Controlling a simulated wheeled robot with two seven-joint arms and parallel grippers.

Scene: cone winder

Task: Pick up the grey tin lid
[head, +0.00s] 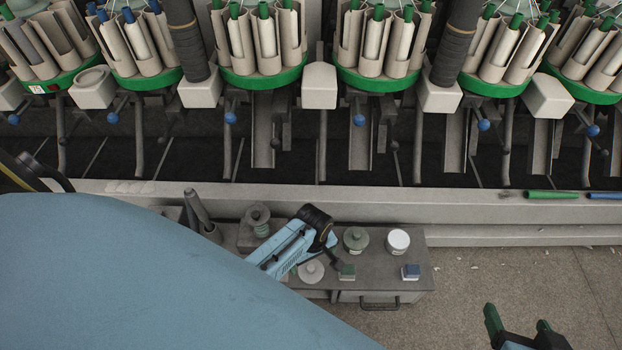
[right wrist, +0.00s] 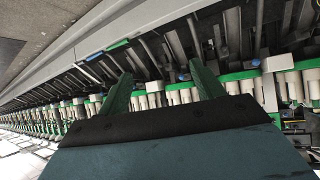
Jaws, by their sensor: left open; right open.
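A light grey round lid (head: 311,271) with a small knob lies on the grey bench top (head: 384,262), partly overlapped by a light blue part that looks like my left wrist. My left gripper (head: 336,261) seems to be the small dark part just right of the lid, apart from it; its fingers are hard to make out and nothing shows in them. My right gripper (head: 518,325) is open and empty at the lower right, off the bench. Its two green fingers also show in the right wrist view (right wrist: 160,92), pointing toward the machine.
The winder's ledge (head: 400,205) runs behind. Floor (head: 500,275) right of the bench is mostly clear.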

